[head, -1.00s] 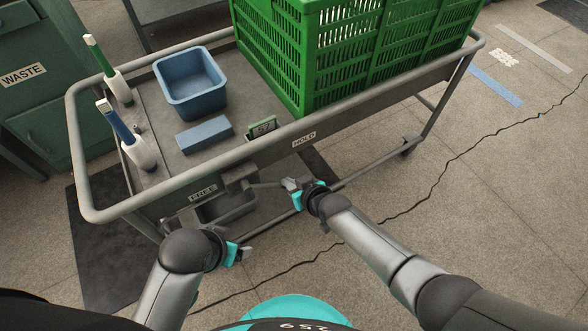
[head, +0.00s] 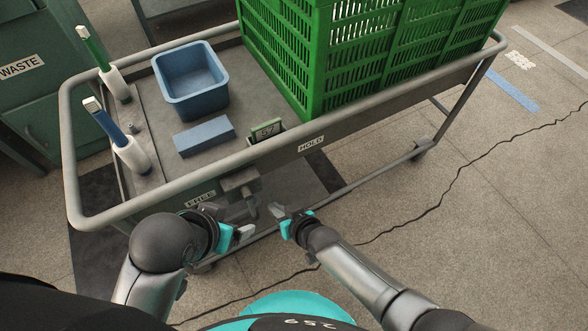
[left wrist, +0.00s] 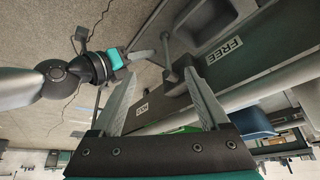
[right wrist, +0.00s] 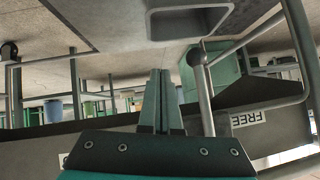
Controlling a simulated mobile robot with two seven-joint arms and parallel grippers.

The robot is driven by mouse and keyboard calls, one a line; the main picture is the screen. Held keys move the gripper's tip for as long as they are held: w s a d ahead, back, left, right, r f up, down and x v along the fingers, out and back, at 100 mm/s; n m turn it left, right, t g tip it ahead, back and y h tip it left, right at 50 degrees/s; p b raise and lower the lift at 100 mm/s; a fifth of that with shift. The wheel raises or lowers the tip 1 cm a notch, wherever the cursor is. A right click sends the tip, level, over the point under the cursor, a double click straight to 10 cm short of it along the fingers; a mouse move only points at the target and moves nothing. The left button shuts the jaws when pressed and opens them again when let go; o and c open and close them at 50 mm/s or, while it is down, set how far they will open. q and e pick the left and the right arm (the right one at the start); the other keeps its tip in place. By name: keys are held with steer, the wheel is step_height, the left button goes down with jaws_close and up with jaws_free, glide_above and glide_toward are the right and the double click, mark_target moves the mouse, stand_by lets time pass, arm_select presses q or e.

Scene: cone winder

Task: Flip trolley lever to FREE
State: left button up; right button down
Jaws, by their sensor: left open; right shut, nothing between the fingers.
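The trolley lever (head: 251,205) hangs below its bracket (head: 240,180) on the front side of the trolley, between the FREE label (head: 200,199) and the HOLD label (head: 311,144). In the right wrist view it is a grey rod with a dark ball knob (right wrist: 197,57), just right of my shut fingers. My right gripper (head: 276,210) is shut and empty, right of the lever; contact cannot be told. My left gripper (head: 243,233) is open and empty, below and left of the lever. The left wrist view shows the FREE label (left wrist: 223,49) beyond its fingers.
The trolley (head: 165,207) carries a green crate (head: 360,60), a blue bin (head: 190,85), a blue block (head: 204,136) and two upright handled tools in white holders (head: 131,157). A green WASTE cabinet (head: 30,100) stands left. Floor at right is clear.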

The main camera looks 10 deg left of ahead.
arm_select(q)
steer(key=shift+w+d+f+t, duration=0.2)
steer(key=shift+w+d+t, duration=0.3)
steer(key=shift+w+d, duration=0.15)
arm_select(e)
steer(key=shift+s+a+f, duration=0.25)
steer(key=shift+s+a, duration=0.15)
steer(key=shift+a, duration=0.15)
steer(key=shift+s+a+f, duration=0.25)
steer(key=shift+s+a, duration=0.15)
steer(key=shift+a, duration=0.1)
